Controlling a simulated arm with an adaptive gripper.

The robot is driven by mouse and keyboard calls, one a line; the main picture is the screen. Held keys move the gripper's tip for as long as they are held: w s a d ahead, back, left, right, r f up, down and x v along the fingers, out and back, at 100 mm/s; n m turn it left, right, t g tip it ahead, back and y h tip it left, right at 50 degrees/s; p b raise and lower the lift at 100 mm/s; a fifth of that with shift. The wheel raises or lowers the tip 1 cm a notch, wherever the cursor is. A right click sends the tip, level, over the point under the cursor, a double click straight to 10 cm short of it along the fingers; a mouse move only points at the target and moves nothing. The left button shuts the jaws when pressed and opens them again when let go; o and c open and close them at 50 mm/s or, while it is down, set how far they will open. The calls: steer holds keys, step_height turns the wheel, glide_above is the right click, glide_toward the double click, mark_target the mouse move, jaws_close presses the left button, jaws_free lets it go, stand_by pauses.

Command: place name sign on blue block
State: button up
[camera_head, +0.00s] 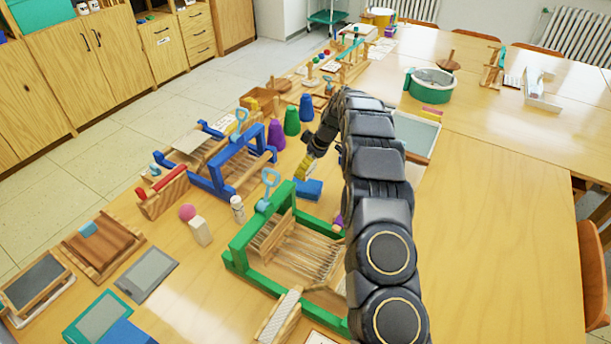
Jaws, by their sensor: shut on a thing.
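My gripper (309,158) points down and left over the table, at the end of my dark arm. It is shut on a small yellow piece, which I take for the name sign (303,169); any lettering is too small to read. The blue block (309,190) lies on the table just below the held sign. The sign looks tilted and close above the block's left part. I cannot tell whether the two touch. My arm covers the area right of the block.
A green frame (243,237) with wires stands in front of the block, a blue frame (205,178) to its left. Purple (276,135), green (292,121) and blue (306,108) cones stand behind. The table's right side (490,220) is clear.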

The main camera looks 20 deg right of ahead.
glide_above(301, 182)
steer(key=s+d, duration=0.1)
steer(key=shift+f, duration=3.5)
steer(key=shift+f, duration=0.1)
steer(key=o, duration=1)
steer(key=shift+o, duration=0.2)
steer(key=v, duration=1.2)
